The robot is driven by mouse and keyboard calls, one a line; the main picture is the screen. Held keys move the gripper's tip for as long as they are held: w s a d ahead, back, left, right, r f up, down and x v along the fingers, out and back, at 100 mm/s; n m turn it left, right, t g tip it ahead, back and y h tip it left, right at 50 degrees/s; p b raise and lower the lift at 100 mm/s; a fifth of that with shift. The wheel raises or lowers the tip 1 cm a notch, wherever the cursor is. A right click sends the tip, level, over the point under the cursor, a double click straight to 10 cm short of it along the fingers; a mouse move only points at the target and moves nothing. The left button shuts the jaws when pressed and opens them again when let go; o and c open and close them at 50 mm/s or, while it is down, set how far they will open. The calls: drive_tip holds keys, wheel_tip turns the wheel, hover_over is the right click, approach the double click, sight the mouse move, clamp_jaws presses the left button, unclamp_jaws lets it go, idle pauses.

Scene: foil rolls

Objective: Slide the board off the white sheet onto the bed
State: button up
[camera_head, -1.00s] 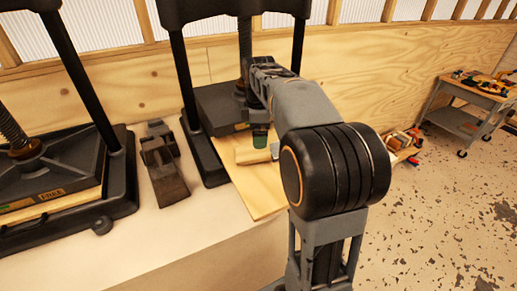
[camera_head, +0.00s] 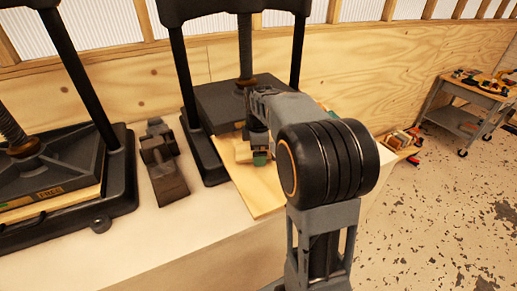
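A pale wooden board (camera_head: 258,196) sticks out toward me from under the black press (camera_head: 222,105) in the middle, its near corner over the pale bench. My forearm hides much of the board's right side. I cannot tell whether the fingers are open or touch anything. I cannot make out a white sheet apart from the bench top, and the press bed is mostly hidden.
A dark clamp-like tool (camera_head: 163,165) lies between the presses. A pile of small items (camera_head: 398,142) is right of my arm. A cart (camera_head: 468,110) stands farther right. The front bench is clear.

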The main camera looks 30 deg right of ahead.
drive_tip(key=shift+c, duration=0.3)
drive_tip(key=c, duration=0.7)
drive_tip(key=shift+s+a, duration=0.1)
drive_tip(key=shift+s+a, duration=1)
drive_tip(key=shift+a, duration=0.05)
drive_tip(key=o, duration=0.8)
drive_tip(key=shift+c, duration=0.2)
